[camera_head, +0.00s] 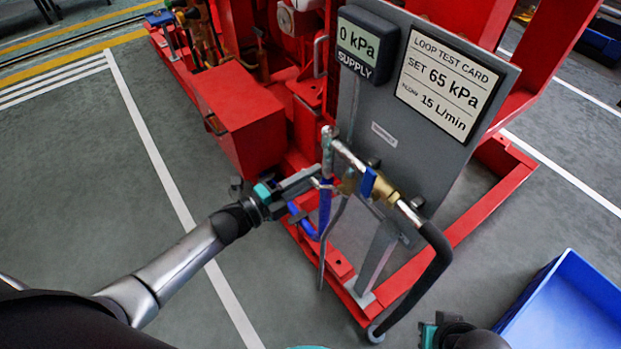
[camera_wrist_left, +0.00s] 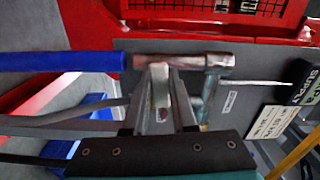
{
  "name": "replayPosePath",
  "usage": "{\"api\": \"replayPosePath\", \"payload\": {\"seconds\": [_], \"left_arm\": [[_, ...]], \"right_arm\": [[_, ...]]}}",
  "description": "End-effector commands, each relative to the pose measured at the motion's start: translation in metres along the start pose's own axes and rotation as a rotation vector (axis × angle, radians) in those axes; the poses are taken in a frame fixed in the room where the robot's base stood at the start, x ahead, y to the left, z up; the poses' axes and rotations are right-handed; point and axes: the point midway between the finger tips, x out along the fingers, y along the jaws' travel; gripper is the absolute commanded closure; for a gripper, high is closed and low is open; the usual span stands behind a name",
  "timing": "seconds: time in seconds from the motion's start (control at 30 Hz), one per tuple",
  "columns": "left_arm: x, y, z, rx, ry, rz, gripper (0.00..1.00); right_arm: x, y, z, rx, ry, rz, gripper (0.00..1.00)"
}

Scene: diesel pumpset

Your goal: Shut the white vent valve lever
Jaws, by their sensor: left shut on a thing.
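The white vent valve lever (camera_wrist_left: 160,88) is a short pale bar, upright in the left wrist view. It stands between the two fingers of my left gripper (camera_wrist_left: 158,92), which is shut on it. In the head view my left gripper (camera_head: 314,181) comes in from the left and meets the pipework in front of the grey panel. The lever is small there and mostly hidden by the fingers and pipes. A metal pipe (camera_wrist_left: 185,62) with a blue sleeve (camera_wrist_left: 60,62) runs just beyond the fingertips. Only a dark and teal part of what seems my right gripper shows at the bottom.
A brass valve (camera_head: 385,190) with a blue handle (camera_head: 367,183) and black hose (camera_head: 436,262) sits close right. The grey panel (camera_head: 390,135) carries a supply display (camera_head: 358,47) reading 0 kPa and a test card (camera_head: 447,82). A blue bin (camera_head: 565,310) stands lower right. Left floor is clear.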

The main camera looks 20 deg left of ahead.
Motion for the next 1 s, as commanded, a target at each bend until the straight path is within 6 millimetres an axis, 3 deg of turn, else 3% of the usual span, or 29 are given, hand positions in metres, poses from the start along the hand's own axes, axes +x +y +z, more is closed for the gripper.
{"api": "replayPosePath", "payload": {"seconds": [0.7,0.73,1.0], "left_arm": [[-0.0006,-0.005,0.0008,0.077,-0.002,0.0,1.0],[-0.0007,-0.0049,0.0008,0.077,-0.002,0.0,0.73],[-0.0003,-0.0049,0.0002,0.076,-0.001,0.0,0.45]], "right_arm": [[0.0055,0.001,0.006,-0.003,-0.017,0.002,1.0],[0.0055,0.0011,0.006,-0.003,-0.017,0.002,1.0],[0.0055,0.0015,0.0061,-0.003,-0.017,0.003,1.0]]}}
